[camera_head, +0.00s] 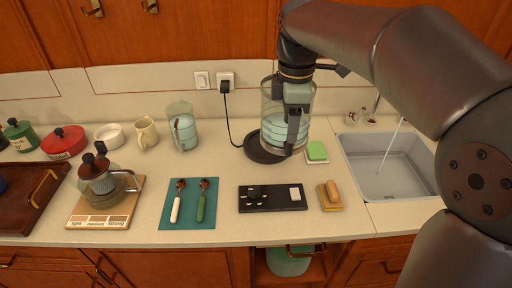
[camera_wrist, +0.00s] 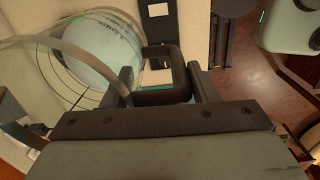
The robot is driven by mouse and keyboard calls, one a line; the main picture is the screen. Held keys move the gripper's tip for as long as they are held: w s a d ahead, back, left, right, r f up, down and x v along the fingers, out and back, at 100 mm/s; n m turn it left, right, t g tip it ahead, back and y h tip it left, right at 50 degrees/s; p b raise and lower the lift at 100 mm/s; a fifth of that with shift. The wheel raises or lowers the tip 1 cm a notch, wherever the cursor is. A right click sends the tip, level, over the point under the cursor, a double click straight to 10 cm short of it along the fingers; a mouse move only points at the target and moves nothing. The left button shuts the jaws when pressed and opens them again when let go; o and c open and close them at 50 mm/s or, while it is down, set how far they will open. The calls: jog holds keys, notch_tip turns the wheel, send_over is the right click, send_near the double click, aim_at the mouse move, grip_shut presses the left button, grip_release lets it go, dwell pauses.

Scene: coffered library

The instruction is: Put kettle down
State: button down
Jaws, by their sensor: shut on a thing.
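The kettle (camera_head: 271,105) is a clear glass jug with pale water inside and a dark handle. It is upright at the back of the counter, left of the sink. My gripper (camera_head: 294,122) is shut on its handle from the near side. In the wrist view the black handle (camera_wrist: 158,97) sits between the two fingers of my gripper (camera_wrist: 166,84), with the glass body at upper left. The round black kettle base (camera_head: 256,155) shows under and left of the kettle. I cannot tell whether the kettle touches it; its underside is partly hidden.
A green sponge (camera_head: 316,150) lies on a dish close right of the kettle, before the sink (camera_head: 388,176). A glass jug (camera_head: 183,130) stands left. A black tray (camera_head: 272,198) and a wood-handled brush (camera_head: 331,194) lie in front. A cord runs to the wall socket.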

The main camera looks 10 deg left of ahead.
jog(key=shift+n, duration=0.3)
jog(key=w+a+f, duration=0.1)
jog(key=w, duration=0.1)
jog(key=w+a+f+p, duration=0.1)
jog(key=w, duration=0.2)
jog(key=w+a+f+p, duration=0.1)
jog(key=w, duration=0.1)
jog(key=shift+w+a+f, duration=0.1)
jog(key=shift+w, duration=0.15)
jog(key=w+f, duration=0.2)
jog(key=w+a+f+p, duration=0.1)
jog(key=w+f, duration=0.1)
jog(key=f, duration=0.1)
jog(key=shift+w+a, duration=0.1)
jog(key=shift+w, duration=0.05)
jog(key=shift+w+a+f, duration=0.15)
jog(key=shift+w+f, duration=0.25)
jog(key=shift+f, duration=0.2)
jog(key=shift+w+f+p, duration=0.1)
jog(key=shift+f+p, duration=0.2)
jog(key=shift+f, duration=1.4)
jog(key=shift+f, duration=0.15)
jog(key=c, duration=0.5)
grip_release()
